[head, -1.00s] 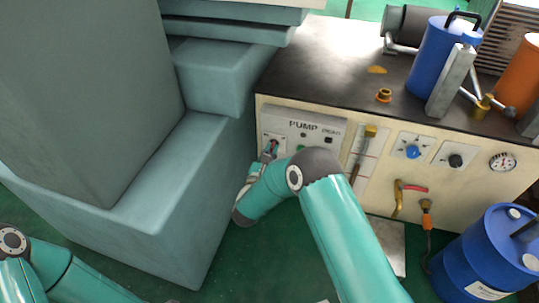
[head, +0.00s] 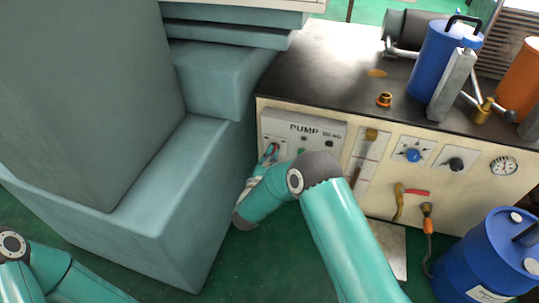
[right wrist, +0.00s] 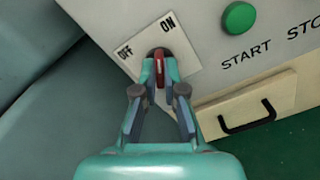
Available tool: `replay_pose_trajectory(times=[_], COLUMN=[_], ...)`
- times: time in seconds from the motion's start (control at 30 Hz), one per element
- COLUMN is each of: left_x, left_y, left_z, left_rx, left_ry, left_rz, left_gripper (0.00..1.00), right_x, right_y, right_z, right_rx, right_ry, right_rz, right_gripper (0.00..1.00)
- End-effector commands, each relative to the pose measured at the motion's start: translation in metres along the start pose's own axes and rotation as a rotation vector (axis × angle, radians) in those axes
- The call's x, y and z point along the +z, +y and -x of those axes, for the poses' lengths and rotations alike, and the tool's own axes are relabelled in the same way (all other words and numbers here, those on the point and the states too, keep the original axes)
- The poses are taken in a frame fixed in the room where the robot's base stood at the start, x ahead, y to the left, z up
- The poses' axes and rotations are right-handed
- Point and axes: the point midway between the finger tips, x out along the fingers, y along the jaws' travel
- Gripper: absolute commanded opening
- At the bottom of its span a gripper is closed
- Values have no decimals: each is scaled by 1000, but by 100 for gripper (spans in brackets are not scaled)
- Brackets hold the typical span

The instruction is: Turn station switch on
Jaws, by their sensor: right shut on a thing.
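The station switch has a red handle (right wrist: 160,68) on a white plate (right wrist: 183,55) marked OFF at left and ON at right. The plate looks tilted in the right wrist view, and the handle lies roughly upright in that picture, between the two marks. My right gripper (right wrist: 161,74) is shut on the handle, one fingertip on each side. In the head view my right gripper (head: 269,154) is at the left end of the PUMP panel (head: 318,128) and hides most of the switch. My left arm shows at the lower left; its gripper is out of view.
A green START button (right wrist: 239,17) sits right of the switch, above a drawer with a black handle (right wrist: 247,117). A large grey-green machine body (head: 150,190) stands close at left. A blue drum (head: 487,255) stands on the floor at right.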

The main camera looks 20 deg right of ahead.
Motion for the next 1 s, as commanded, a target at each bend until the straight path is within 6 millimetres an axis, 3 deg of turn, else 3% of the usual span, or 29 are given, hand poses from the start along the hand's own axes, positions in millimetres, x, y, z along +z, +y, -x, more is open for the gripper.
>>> replay_pose_trajectory(times=[0.1,0.13,0.27,0.67,0.87,1.0], left_x=[0,0,0,0,0,0], left_y=[0,0,0,0,0,0], left_z=[0,0,0,0,0,0], left_rx=[0,0,0,0,0,0], left_ry=[0,0,0,0,0,0], left_rz=[0,0,0,0,0,0], left_gripper=[46,46,46,46,46,46], right_x=[-3,-3,-3,-1,-2,-2], right_y=[3,3,2,1,1,2], right_z=[2,2,1,6,33,62], right_rx=[11,11,8,3,5,8], right_ry=[10,10,8,3,6,7], right_rz=[-1,-1,0,1,4,3], right_gripper=[0,14,34,34,34,34])
